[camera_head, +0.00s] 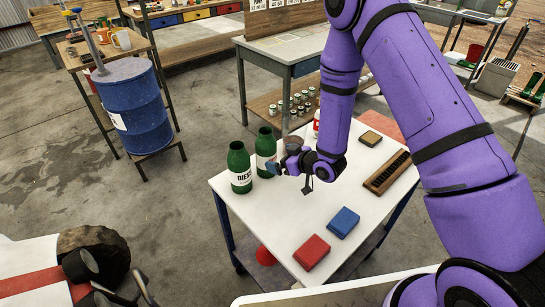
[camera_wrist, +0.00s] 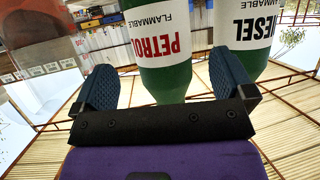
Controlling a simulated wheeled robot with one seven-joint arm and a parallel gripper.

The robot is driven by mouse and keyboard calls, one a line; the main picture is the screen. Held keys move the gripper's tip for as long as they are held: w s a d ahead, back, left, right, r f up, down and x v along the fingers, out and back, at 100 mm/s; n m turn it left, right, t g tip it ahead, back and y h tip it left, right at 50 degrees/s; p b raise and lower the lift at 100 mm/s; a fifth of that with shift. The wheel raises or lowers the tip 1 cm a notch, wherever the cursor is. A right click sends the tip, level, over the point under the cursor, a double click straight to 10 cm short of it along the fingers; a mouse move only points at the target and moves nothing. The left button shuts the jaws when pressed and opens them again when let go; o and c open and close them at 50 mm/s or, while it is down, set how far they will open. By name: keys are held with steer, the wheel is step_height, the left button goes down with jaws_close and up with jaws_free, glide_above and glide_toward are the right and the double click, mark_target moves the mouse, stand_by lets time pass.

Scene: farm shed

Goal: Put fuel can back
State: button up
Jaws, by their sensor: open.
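Two green fuel cans with white labels stand upright on the white table (camera_head: 290,215). The can marked DIESEL (camera_head: 241,168) is at the table's far left edge. The other green can (camera_head: 265,147) stands beside it, to its right. My gripper (camera_head: 279,168) is just right of the cans at about their height. In the wrist view, which appears upside down, the PETROL can (camera_wrist: 166,60) lies in line with the gap between my open fingers (camera_wrist: 165,85). I cannot tell whether it is within the gap. The DIESEL can (camera_wrist: 245,30) shows beyond the right finger.
A red box (camera_head: 312,251), a blue box (camera_head: 343,222), a brown brush (camera_head: 387,172) and a small tan-topped block (camera_head: 370,138) lie on the table. A red-and-white container (camera_head: 316,124) is partly behind my arm. A blue barrel (camera_head: 133,105) and a grey workbench (camera_head: 288,45) stand beyond.

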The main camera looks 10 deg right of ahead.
steer(key=v, duration=0.7)
steer(key=s+d+r+m+h, duration=0.15)
steer(key=d+r+h, duration=0.3)
steer(key=r, duration=0.75)
steer(key=d+r+m+h, duration=0.35)
steer(key=d+r, duration=0.25)
steer(key=r, duration=0.6)
steer(key=s+d+r+m+g, duration=0.1)
steer(key=s+r, duration=0.3)
steer(key=s, duration=0.5)
steer(key=s+d+r+m+g+h, duration=0.1)
steer(key=s+r+g, duration=0.1)
steer(key=s+r, duration=0.3)
steer(key=s+d+r+m+g, duration=0.1)
steer(key=s+r, duration=0.4)
steer(key=s, duration=0.8)
steer(key=shift+d+m, duration=0.4)
steer(key=shift+d, duration=0.05)
steer(key=shift+w+r, duration=0.1)
